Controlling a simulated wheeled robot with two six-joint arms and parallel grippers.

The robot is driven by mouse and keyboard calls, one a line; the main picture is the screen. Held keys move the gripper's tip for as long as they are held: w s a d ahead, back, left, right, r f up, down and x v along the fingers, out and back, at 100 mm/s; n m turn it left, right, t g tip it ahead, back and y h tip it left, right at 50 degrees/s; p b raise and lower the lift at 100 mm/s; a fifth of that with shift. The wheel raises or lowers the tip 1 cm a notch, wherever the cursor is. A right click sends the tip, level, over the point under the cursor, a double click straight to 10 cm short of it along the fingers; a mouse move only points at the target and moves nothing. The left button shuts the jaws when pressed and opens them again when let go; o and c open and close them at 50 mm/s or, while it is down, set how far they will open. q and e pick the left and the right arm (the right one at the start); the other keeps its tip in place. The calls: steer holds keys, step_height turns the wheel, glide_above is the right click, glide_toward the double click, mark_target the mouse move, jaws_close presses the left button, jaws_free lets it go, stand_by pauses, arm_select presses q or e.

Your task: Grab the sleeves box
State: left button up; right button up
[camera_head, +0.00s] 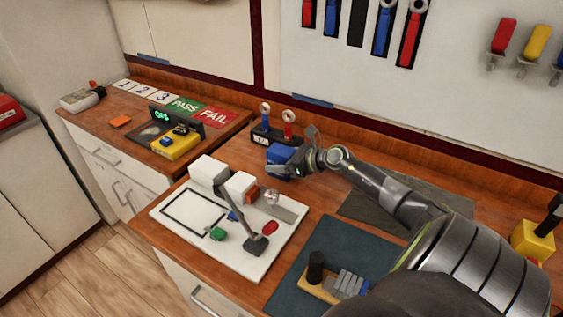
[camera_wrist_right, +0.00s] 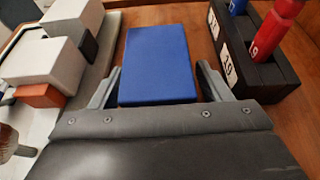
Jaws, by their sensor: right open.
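A plain blue box (camera_head: 280,153), which I take to be the sleeves box, stands on the wooden bench near the back. It also shows in the right wrist view (camera_wrist_right: 158,62), straight ahead of my right gripper. My right gripper (camera_head: 288,169) is open and reaches down at the box. In the right wrist view its fingers (camera_wrist_right: 158,84) lie on either side of the box's near end, with a narrow gap showing on each side. My arm hides part of the box in the head view. My left gripper is not in view.
A black holder (camera_head: 262,136) with red and blue tools stands close behind the box. White blocks (camera_head: 209,171) stand on a white board (camera_head: 170,228) to the left. A dark mat (camera_head: 365,213) lies to the right, under my arm.

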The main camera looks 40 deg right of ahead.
steer(key=c, duration=1.3)
steer(key=shift+o, duration=0.2)
